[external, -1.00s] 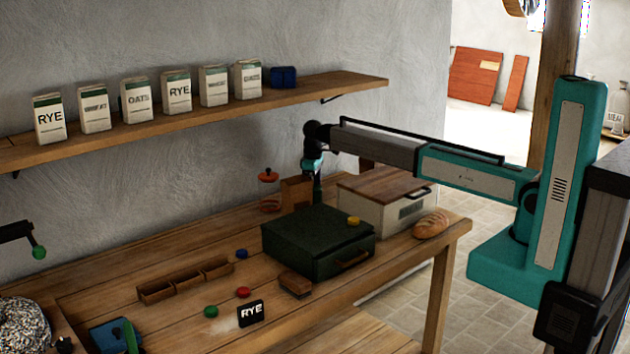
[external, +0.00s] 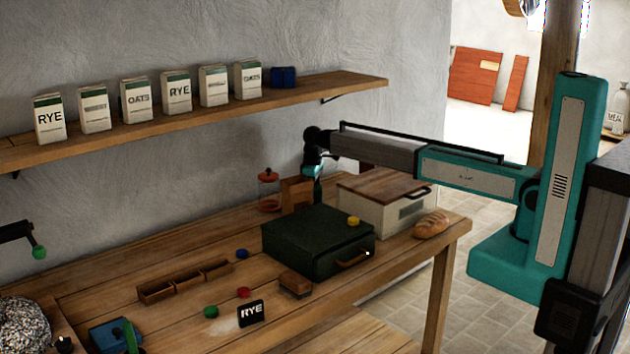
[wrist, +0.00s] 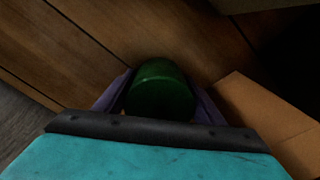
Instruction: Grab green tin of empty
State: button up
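The tin is hidden there.
A dark green box (external: 315,245) and a white wooden-lidded bin (external: 375,210) stand in front and to the right. An orange-topped jar (external: 268,190) is left of my gripper. A shelf (external: 220,105) runs above.

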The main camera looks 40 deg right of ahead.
jog(key=c, duration=0.6)
jog(key=shift+d+r, duration=0.1)
jog(key=shift+d+r+b, duration=0.35)
jog(key=shift+d+b, duration=0.05)
jog(key=d+r+b, duration=0.4)
jog(key=d+r, duration=0.3)
jog(key=d, duration=0.6)
jog(key=shift+s, duration=0.25)
